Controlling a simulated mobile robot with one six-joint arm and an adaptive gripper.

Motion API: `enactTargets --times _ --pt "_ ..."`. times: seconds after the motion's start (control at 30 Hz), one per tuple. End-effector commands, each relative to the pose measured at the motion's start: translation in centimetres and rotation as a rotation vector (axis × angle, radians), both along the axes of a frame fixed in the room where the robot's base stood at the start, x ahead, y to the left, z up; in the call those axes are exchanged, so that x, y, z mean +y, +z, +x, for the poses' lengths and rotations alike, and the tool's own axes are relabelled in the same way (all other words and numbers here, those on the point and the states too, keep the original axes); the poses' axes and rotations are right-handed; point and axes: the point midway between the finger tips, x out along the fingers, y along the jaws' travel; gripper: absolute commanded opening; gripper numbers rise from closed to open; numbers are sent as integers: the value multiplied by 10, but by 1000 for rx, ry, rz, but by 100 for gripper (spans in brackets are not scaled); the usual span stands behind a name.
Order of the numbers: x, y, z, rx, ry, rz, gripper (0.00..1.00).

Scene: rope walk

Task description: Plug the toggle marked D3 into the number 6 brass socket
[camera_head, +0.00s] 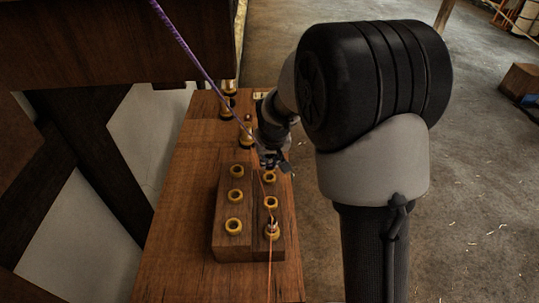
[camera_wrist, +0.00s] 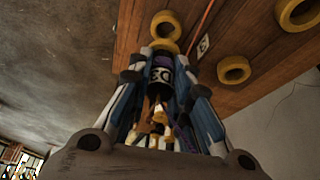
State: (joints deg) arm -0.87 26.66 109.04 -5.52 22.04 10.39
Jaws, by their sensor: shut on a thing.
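The D3 toggle (camera_wrist: 160,75) is dark with a white D3 label and a brass end. My gripper (camera_wrist: 160,92) is shut on it. In the head view my gripper (camera_head: 272,160) is over the far right end of a wooden block (camera_head: 252,242) with brass sockets in two columns; there the toggle is mostly hidden. Near it are the far right socket (camera_head: 269,177) and the middle right socket (camera_head: 270,202). In the wrist view a brass socket (camera_wrist: 165,25) appears just beyond the toggle. I cannot read which socket is number 6.
A plug with an orange cord (camera_head: 269,270) sits in the near right socket (camera_head: 272,232). The left-column sockets (camera_head: 236,196) look empty. Dark toggles (camera_head: 228,106) stand farther back on the bench (camera_head: 180,190). A purple rope (camera_head: 185,45) slopes down toward my gripper. A dark beam overhangs at left.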

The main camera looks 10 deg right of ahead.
Motion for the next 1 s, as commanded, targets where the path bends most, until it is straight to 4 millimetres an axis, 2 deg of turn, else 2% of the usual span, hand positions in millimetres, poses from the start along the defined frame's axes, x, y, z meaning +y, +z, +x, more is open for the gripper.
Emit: enactTargets --times 0.1,0.3,1.0 --pt "0 -17 0 0 0 0 0" --pt "0 -28 0 -1 0 0 0" --pt "0 -27 -1 -2 0 0 0"
